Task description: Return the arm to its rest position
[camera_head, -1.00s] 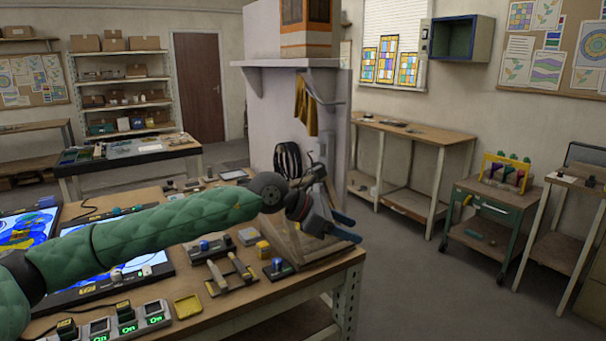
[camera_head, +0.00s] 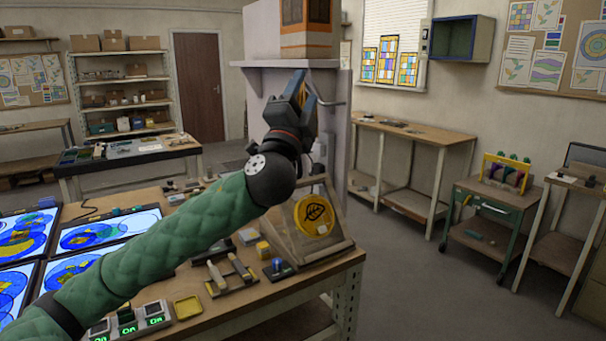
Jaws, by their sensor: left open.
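My left arm (camera_head: 185,230), in a green quilted sleeve, comes in from the lower left and reaches across the wooden workbench. My left gripper (camera_head: 303,82) is raised well above the bench, fingers upward, in front of the pale wall and shelf. Its jaws are open, and I see nothing between them. My right gripper is not in view.
The workbench holds lit panels with blue and yellow designs (camera_head: 95,232), a wooden stand with a yellow disc (camera_head: 314,214), a yellow tray (camera_head: 188,307) and a blue-knobbed block (camera_head: 277,267). A shelf (camera_head: 285,63) juts out near the gripper.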

